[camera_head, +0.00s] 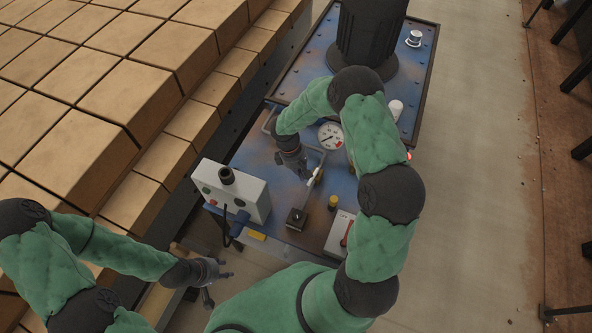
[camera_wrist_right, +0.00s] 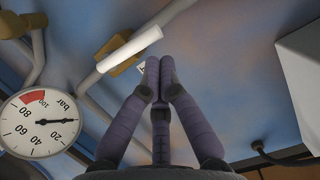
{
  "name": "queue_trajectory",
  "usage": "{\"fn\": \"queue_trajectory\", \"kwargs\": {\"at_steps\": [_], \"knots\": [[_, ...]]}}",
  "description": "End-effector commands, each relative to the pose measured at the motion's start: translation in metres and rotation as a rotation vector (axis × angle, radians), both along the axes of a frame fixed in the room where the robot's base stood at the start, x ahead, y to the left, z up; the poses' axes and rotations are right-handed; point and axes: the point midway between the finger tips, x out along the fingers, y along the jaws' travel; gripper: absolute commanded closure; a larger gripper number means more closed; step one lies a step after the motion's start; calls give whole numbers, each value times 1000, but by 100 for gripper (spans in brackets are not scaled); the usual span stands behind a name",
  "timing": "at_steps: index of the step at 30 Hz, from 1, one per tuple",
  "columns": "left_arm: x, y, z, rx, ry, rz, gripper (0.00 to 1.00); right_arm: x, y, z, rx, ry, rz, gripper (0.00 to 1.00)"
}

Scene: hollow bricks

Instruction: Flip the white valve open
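The white valve handle (camera_head: 316,173) lies on a pipe over the blue panel, right beside my right gripper. In the right wrist view the white handle (camera_wrist_right: 130,49) sits slanted on a brass valve body (camera_wrist_right: 112,55) on a grey pipe. My right gripper (camera_head: 306,173) points down at the panel. In the wrist view its fingertips (camera_wrist_right: 157,78) are drawn together with nothing between them, just below and right of the handle; contact is not clear. My left gripper (camera_head: 218,284) has its fingers spread and is empty, low at the left, away from the panel.
A pressure gauge (camera_head: 330,136) stands close behind my right gripper. A grey control box (camera_head: 235,190) with a black knob is to the left. A yellow button (camera_head: 333,202) and a white switch box (camera_head: 340,234) are nearer. Brick stacks (camera_head: 110,85) fill the left side.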

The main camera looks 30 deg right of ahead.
Motion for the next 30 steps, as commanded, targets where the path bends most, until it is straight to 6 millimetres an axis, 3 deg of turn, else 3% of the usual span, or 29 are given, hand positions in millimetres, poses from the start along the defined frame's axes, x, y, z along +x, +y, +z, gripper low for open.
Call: {"fn": "queue_trajectory", "kwargs": {"at_steps": [30], "knots": [[0,0,-1,0,0,0,60,-17,-6,-3,0,5,141,100]]}}
